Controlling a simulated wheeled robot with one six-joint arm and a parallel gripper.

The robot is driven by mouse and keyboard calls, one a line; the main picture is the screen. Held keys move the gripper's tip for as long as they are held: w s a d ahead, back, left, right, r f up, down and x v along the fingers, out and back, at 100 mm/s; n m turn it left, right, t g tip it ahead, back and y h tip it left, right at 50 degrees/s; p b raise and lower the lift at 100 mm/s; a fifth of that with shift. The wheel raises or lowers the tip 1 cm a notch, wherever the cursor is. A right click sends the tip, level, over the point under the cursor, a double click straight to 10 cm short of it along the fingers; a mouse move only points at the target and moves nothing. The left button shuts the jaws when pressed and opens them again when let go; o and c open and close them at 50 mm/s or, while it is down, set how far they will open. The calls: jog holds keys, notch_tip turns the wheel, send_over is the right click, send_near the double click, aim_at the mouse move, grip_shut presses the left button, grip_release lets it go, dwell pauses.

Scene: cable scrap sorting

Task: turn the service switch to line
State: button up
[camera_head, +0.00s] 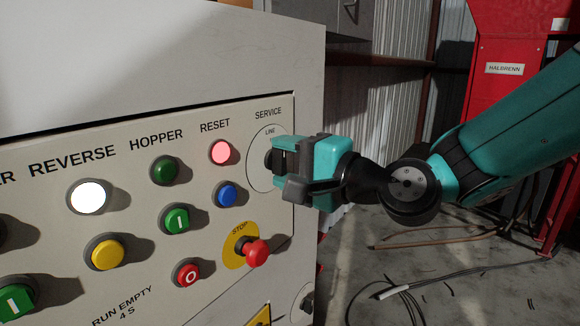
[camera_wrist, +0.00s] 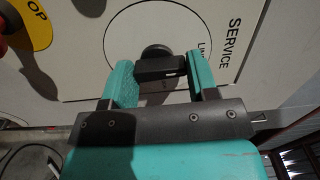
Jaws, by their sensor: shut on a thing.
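The service switch (camera_wrist: 160,67) is a black knob with a raised bar on a round plate, under the SERVICE label at the panel's right. My gripper (camera_head: 282,160) is at the switch in the head view and hides most of it. In the wrist view, my gripper (camera_wrist: 160,72) has its two teal fingers on either side of the bar, shut on it. A small white mark shows on the bar, toward the side of the LINE label (camera_wrist: 204,54). LINE also shows above the switch in the head view (camera_head: 270,132). The lower part of the dial is hidden.
Left of the switch are the pink-lit RESET button (camera_head: 221,152), a blue button (camera_head: 227,194) and a red STOP knob (camera_head: 257,252) on yellow, close below. The panel (camera_head: 130,200) ends just right of the switch. Cables (camera_head: 385,290) lie on the floor.

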dwell(0.4)
jog(key=o, duration=0.9)
jog(key=shift+a, duration=0.15)
jog(key=shift+s+d, duration=0.1)
jog(key=shift+d, duration=0.2)
jog(key=shift+b+v, duration=4.55)
jog(key=shift+v, duration=3.9)
jog(key=shift+s, duration=0.1)
jog(key=shift+f, duration=0.1)
